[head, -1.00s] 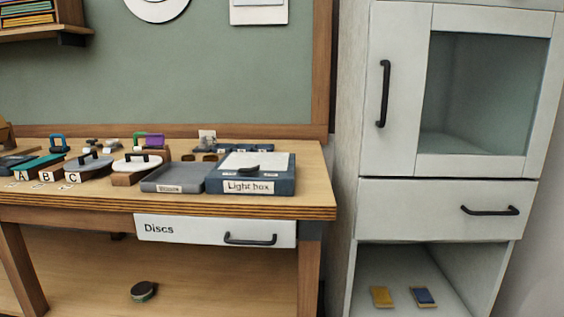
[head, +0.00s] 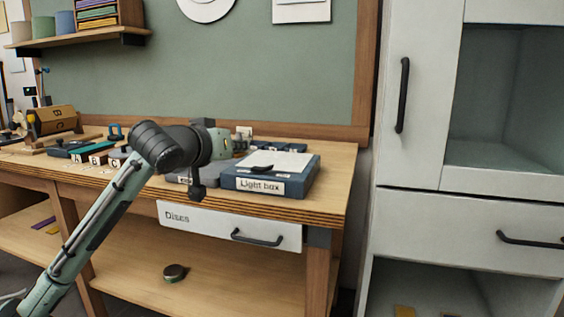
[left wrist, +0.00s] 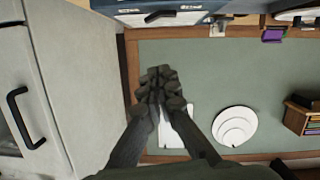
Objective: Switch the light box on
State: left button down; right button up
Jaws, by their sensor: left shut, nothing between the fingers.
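The light box (head: 304,179) is a dark blue box with a white top panel and a "Light box" label. It stands near the right end of the workbench in the head view. A dark piece (head: 262,169) lies on its top. Its panel edge also shows upside down at the top of the left wrist view (left wrist: 190,18). No lit glow is evident on the panel. My right gripper is out of view.
A grey tray (head: 205,182) adjoins the box on the left, partly behind my arm. A "Discs" drawer (head: 200,222) is closed below. A pale cabinet (head: 425,150) stands right of the bench. Labelled blocks (head: 98,160) sit further left. A dark disc (head: 174,272) lies on the lower shelf.

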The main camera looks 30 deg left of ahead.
pick_arm(q)
jog(key=shift+r, duration=0.1)
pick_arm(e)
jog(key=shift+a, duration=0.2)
pick_arm(q)
jog(key=p, duration=0.2)
send_over(262, 168)
jog(key=s, duration=0.2)
jog(key=f, duration=0.6)
jog(key=shift+w+d+f, duration=0.2)
jog(key=shift+w+d, duration=0.1)
jog(key=shift+d, duration=0.1)
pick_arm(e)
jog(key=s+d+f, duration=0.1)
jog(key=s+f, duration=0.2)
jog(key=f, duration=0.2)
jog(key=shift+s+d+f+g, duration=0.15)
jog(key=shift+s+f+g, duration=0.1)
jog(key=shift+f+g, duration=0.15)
pick_arm(q)
jog(key=shift+s, duration=0.1)
